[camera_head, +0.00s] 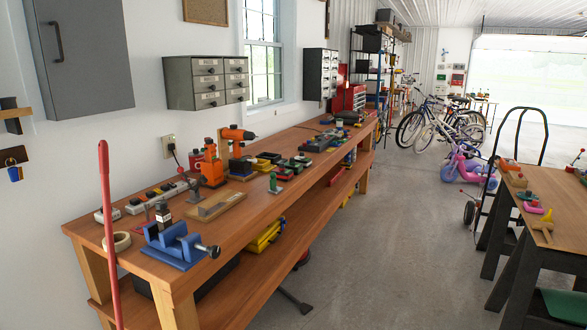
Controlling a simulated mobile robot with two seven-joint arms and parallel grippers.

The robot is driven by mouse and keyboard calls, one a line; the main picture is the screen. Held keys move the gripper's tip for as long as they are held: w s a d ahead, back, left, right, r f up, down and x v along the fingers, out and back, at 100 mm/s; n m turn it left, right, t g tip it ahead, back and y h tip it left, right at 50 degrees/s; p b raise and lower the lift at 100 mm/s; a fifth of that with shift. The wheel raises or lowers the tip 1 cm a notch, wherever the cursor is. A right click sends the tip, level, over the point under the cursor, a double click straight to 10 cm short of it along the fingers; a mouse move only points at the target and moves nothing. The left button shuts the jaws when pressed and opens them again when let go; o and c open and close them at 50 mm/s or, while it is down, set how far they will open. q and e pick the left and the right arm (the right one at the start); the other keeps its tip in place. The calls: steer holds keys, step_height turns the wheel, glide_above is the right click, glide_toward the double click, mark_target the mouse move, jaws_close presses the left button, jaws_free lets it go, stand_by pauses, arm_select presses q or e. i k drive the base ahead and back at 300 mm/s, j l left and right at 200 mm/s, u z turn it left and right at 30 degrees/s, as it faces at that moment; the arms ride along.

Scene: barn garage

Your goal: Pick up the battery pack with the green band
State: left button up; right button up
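The long wooden workbench (330,148) runs along the left wall. Midway along its top lies a cluster of small dark blocks with coloured parts, too small to identify surely. One block with green on it (291,164) lies there, beside a dark block with red on it (284,174). A small green upright item (274,184) stands nearer the front edge. I cannot tell which of these, if any, is the battery pack with the green band. Neither of my grippers is in view.
A blue vise (174,244) sits at the bench's near end, with a red pole (108,230) before it. An orange drill (238,134) stands near the wall. A second table (560,205) and a hand truck (497,170) are right. The concrete floor (390,240) between is mostly clear.

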mark_target(297, 168)
steer(key=i+l, duration=0.2)
steer(key=i, duration=0.25)
steer(key=i+l, duration=0.25)
steer(key=i, duration=0.15)
steer(key=i+l, duration=0.2)
steer(key=i, duration=0.25)
steer(key=i+l, duration=0.2)
steer(key=i, duration=0.25)
steer(key=i+l+z, duration=0.1)
steer(key=i, duration=0.3)
steer(key=l, duration=0.1)
